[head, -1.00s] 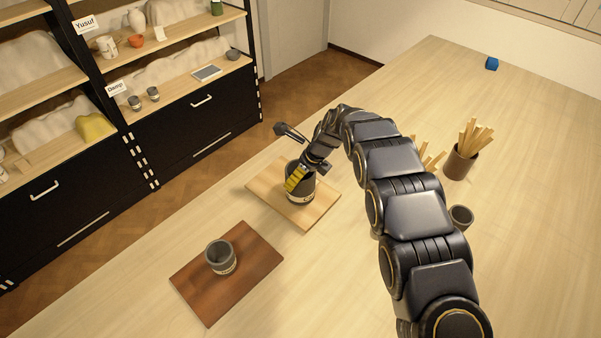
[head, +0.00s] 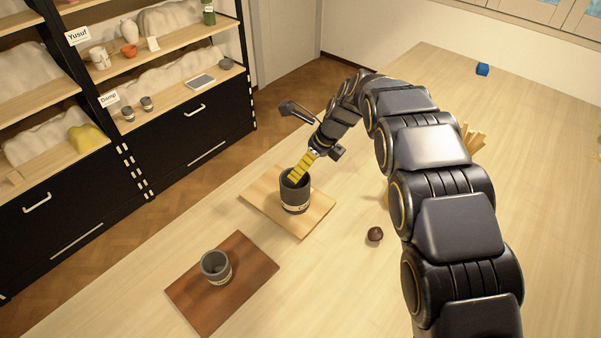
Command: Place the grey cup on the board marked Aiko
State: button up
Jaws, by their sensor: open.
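A dark grey cup (head: 295,198) with a pale label stands upright on the light wooden board (head: 316,222). A second dark grey cup (head: 216,268), also with a pale label, stands upright on the dark red-brown board (head: 250,257) to the lower left. The cup labels are too small to read, and I see no readable name on either board. My gripper (head: 298,174) is open, its yellow finger pads at the rim of the cup on the light board. Whether they touch the cup is not clear.
A small dark brown round thing (head: 375,234) lies right of the light board. Pale sticks (head: 472,139) show partly behind my arm. The shelf (head: 70,165), with signs Yusuf and Damp, stands left across a floor gap.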

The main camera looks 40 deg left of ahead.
jog(key=v, duration=0.2)
jog(key=shift+d+r, duration=0.1)
jog(key=shift+r, duration=0.15)
jog(key=s+d+r+n+h, duration=0.1)
jog(key=d+r+n, duration=0.25)
jog(key=d, duration=0.85)
jog(key=s+d+r+n+h, duration=0.1)
jog(key=d+r+n, duration=0.3)
jog(key=d, duration=0.7)
jog(key=s+d+r+n+h, duration=0.1)
jog(key=s+d+n, duration=0.3)
jog(key=s+d, duration=0.6)
jog(key=s+d+r+n+g+h, duration=0.1)
jog(key=s+d+r+n, duration=0.1)
jog(key=s+d+n, duration=0.3)
jog(key=s+d, duration=0.4)
jog(key=s, duration=0.4)
jog(key=shift+s+d+h, duration=0.2)
jog(key=shift+d+h, duration=0.15)
jog(key=shift+h, duration=0.05)
